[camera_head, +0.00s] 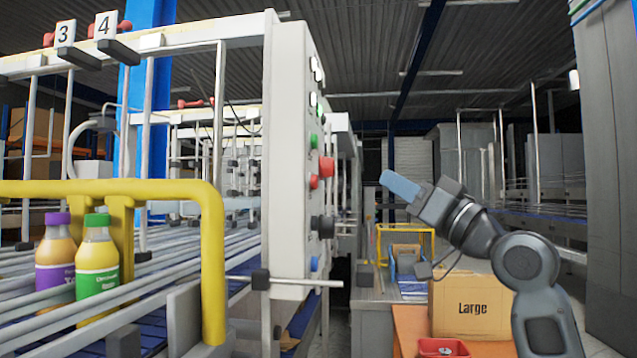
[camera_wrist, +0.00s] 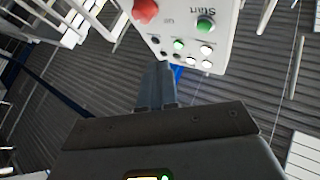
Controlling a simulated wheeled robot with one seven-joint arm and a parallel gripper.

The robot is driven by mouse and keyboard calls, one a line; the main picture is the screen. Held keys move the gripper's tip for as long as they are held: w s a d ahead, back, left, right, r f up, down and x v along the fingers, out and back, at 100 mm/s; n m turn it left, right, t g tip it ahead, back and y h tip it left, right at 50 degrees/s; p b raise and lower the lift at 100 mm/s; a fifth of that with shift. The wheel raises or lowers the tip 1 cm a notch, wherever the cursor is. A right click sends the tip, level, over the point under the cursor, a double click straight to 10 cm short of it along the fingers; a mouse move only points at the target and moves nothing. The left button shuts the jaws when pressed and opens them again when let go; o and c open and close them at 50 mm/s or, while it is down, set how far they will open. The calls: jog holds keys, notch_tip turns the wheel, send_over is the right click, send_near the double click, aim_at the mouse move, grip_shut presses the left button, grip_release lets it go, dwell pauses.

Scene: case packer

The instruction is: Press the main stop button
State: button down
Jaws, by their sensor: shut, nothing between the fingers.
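The light grey control panel (camera_head: 290,150) stands upright in the middle of the head view. A large red button (camera_head: 327,167) sticks out from its right-hand face; I take it as the main stop. A red button (camera_wrist: 146,10) also shows at the top edge of the wrist view, partly cut off, beside a green button (camera_wrist: 206,25) labelled "Start". My gripper (camera_head: 400,186) is to the right of the panel and slightly below the red button's height, apart from it. Its fingers (camera_wrist: 157,85) are together and empty, pointing toward the panel.
The panel also carries a smaller red button (camera_head: 314,182), a black knob (camera_head: 322,227) and a blue button (camera_head: 314,264). A yellow rail (camera_head: 214,270) and two bottles are at left. A "Large" carton (camera_head: 470,300) stands below my arm. Air between gripper and panel looks clear.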

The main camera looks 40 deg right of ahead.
aim_at(314, 182)
jog(key=w+a+p, duration=0.3)
jog(key=w+a, duration=0.2)
jog(key=w, duration=0.2)
jog(key=shift+a+p, duration=0.2)
jog(key=shift+p, duration=0.1)
jog(key=shift+w+a, duration=0.1)
jog(key=shift+a, duration=0.05)
dwell(1.9)
jog(key=shift+w+a, duration=0.15)
jog(key=shift+w, duration=0.05)
jog(key=shift+w+a, duration=0.3)
jog(key=shift+w, duration=0.15)
dwell(0.9)
jog(key=shift+s+d, duration=0.1)
jog(key=shift+s, duration=0.05)
jog(key=shift+s+d+b, duration=0.4)
jog(key=shift+s+d, duration=0.05)
jog(key=shift+s, duration=0.15)
dwell(0.3)
